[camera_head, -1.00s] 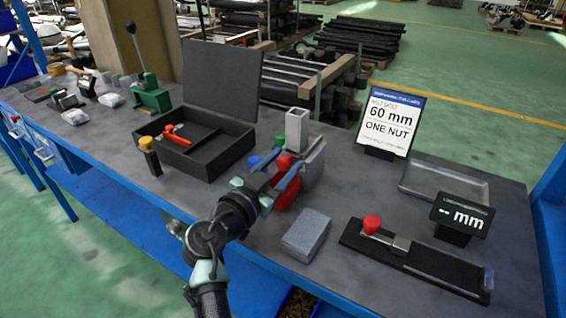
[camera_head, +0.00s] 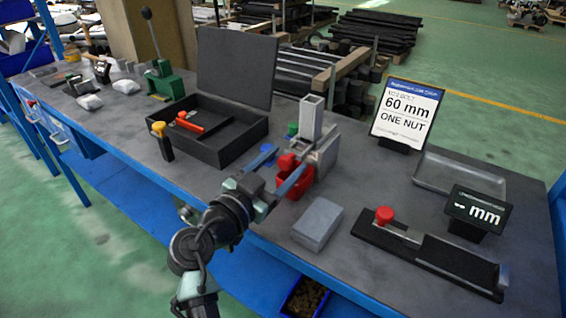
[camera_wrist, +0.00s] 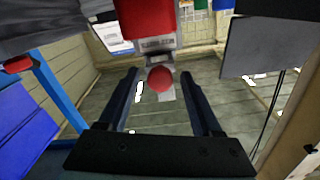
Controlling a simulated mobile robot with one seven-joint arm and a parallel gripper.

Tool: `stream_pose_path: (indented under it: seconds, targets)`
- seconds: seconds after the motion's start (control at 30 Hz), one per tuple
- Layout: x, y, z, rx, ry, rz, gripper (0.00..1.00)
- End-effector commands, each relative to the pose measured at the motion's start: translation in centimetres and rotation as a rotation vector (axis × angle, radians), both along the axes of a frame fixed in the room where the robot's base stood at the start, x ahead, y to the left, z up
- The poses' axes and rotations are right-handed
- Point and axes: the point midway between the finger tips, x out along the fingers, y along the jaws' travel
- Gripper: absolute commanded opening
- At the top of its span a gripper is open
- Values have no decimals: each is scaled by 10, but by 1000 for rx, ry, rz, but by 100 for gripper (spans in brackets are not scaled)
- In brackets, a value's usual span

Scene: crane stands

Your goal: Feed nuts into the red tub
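The red tub (camera_head: 298,182) stands at the front of a grey feeder with an upright square chute (camera_head: 311,118). A red knob (camera_head: 287,163) sits by it. My gripper (camera_head: 286,160) is open, its two blue fingers reaching toward the red knob. In the wrist view a round red knob (camera_wrist: 160,78) shows between the fingertips with a gap on each side, and a red block (camera_wrist: 148,18), probably the tub, is above it. The fingers hold nothing that I can see. No loose nuts can be made out, and the tub's inside is hidden.
A grey block (camera_head: 318,223) lies right of my gripper. Beyond are a black gauge with a red knob (camera_head: 430,255), a "-- mm" display (camera_head: 474,211), a metal tray (camera_head: 458,176) and a "60 mm, ONE NUT" sign (camera_head: 405,112). An open black case (camera_head: 213,145) stands left.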

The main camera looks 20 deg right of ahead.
Motion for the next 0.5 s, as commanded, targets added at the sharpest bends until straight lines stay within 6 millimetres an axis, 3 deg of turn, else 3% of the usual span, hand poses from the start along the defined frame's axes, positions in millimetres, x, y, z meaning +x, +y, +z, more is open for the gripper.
stream_pose_path:
  seconds: [0.27, 0.5]
  targets:
    - [-3, 4, 0, 0, 0, 0, 66]
    - [-28, 37, -1, 0, -1, 5, 66]
